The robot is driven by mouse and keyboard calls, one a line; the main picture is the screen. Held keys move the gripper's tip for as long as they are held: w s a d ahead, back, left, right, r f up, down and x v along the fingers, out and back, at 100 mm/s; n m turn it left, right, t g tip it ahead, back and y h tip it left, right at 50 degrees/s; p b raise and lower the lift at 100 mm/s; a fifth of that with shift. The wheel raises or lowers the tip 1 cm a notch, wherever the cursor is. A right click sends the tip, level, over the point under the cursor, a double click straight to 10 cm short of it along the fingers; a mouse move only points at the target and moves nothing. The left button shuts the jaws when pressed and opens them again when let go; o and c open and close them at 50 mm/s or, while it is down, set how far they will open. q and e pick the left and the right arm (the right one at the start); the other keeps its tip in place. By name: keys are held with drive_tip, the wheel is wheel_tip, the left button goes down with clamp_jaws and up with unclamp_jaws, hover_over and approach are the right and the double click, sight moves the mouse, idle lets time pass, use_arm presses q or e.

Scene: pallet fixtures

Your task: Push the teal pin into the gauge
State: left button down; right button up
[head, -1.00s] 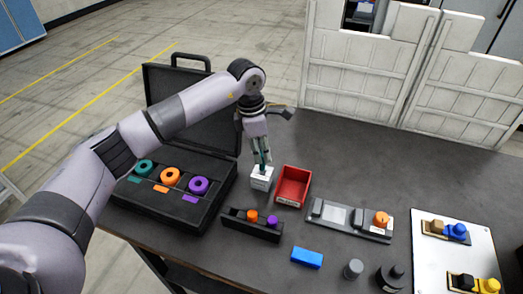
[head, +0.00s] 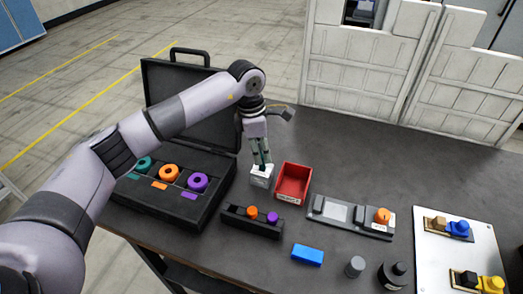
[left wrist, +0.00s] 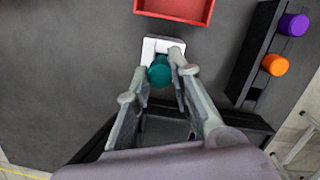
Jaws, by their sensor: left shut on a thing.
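The gauge is a small white block (head: 261,179) on the dark table; it also shows in the left wrist view (left wrist: 151,45). My left gripper (head: 262,165) points down right above the gauge and is shut on the teal pin. In the left wrist view the pin's round teal head (left wrist: 160,71) sits between the two fingertips (left wrist: 160,66), over the gauge's near part. The pin's lower end is hidden, so I cannot tell how deep it sits in the gauge. My right gripper is not in view.
A red bin (head: 292,184) stands close right of the gauge. A black holder (head: 238,223) with orange and purple pins is in front. An open black case (head: 150,205) with coloured rings lies left. A blue block (head: 307,255) and a grey fixture (head: 325,218) are to the right.

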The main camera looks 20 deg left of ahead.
use_arm(q)
drive_tip(key=shift+f, duration=0.3)
drive_tip(key=c, duration=1.4)
unclamp_jaws()
drive_tip(key=shift+o, duration=0.4)
drive_tip(key=o, duration=0.4)
drive_tip(key=shift+c, duration=0.2)
drive_tip(key=shift+r, duration=0.15)
drive_tip(key=shift+r+p, duration=1.95)
drive_tip(key=shift+r, duration=2.45)
